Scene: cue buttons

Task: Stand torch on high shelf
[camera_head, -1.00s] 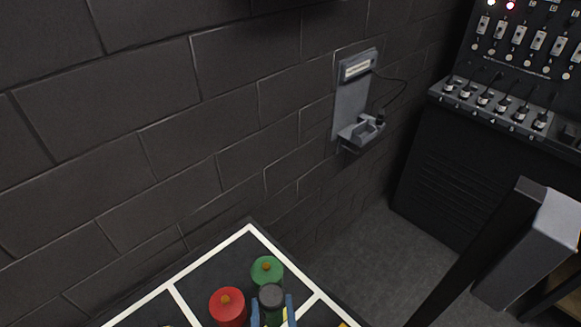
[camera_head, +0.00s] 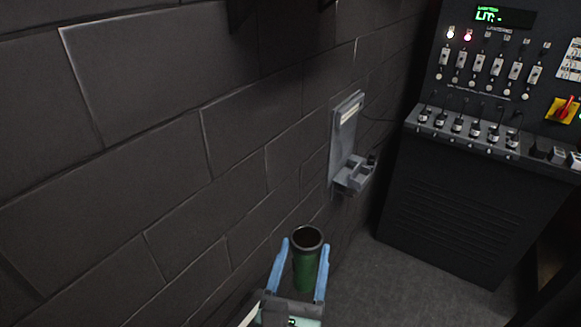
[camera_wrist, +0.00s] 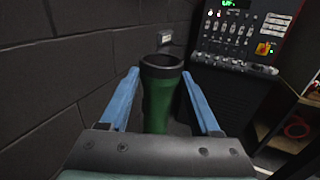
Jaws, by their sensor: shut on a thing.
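The torch (camera_head: 306,270) is a green cylinder with a wide dark ring at its top end, standing roughly upright. My gripper (camera_head: 304,246) is shut on it, with one blue finger on each side. In the wrist view the green torch (camera_wrist: 158,108) stands between the blue fingers of my gripper (camera_wrist: 160,74), dark end up. A dark bracket-like piece (camera_head: 240,14) is cut off at the head view's top edge on the wall. No shelf surface shows, and I cannot tell whether this piece belongs to the high shelf.
A grey wall holder (camera_head: 353,172) with a small tray is on the dark block wall beyond the torch. A black control console (camera_head: 455,190) with switches and lights stands at the right. Grey floor (camera_head: 375,290) shows between them. In the wrist view, a wooden shelf unit (camera_wrist: 290,130) is at the right.

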